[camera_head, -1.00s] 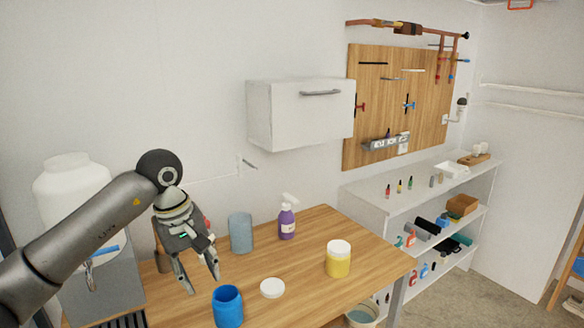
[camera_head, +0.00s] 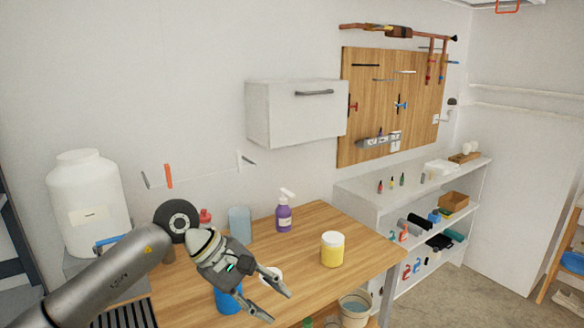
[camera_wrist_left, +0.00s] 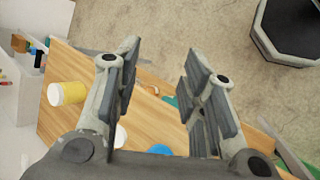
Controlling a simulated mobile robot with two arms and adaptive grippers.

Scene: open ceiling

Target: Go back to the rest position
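My left gripper (camera_head: 272,296) hangs over the front part of the wooden table (camera_head: 318,222). Its two fingers are spread apart with nothing between them, as the left wrist view (camera_wrist_left: 160,95) also shows. Behind and below it are a blue cup (camera_head: 228,301), partly hidden by the gripper, and a white lid (camera_head: 271,274), also partly covered. My right gripper is not in either view.
A white cabinet (camera_head: 296,112) hangs on the wall. A white shelf (camera_head: 412,190) stands at right. Floor (camera_wrist_left: 175,25) is open beyond the table edge.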

